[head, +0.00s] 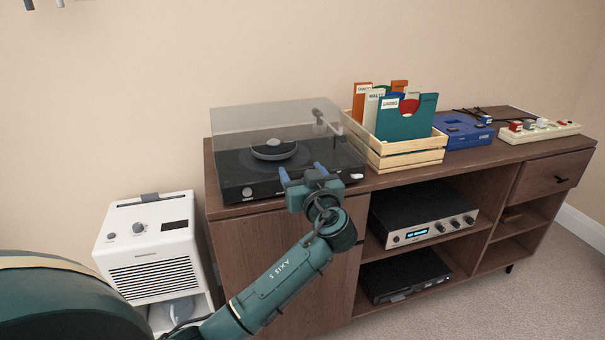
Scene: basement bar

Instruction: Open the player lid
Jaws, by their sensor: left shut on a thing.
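The record player (262,184) is black and sits at the left end of the wooden cabinet top. Its lid (240,121) is a see-through smoky cover that shows above the platter (275,155). I cannot tell its exact tilt. My left gripper (301,172) reaches in from below to the player's front edge, a little right of its middle. The gripper hides part of the player's front. My right gripper is not in view.
A wooden crate (405,158) of record sleeves stands close at the player's right. Farther right are a blue device (463,131) and a pale box with knobs (540,131). An amplifier (420,227) sits on the shelf below. A white appliance (150,247) stands left of the cabinet (290,262).

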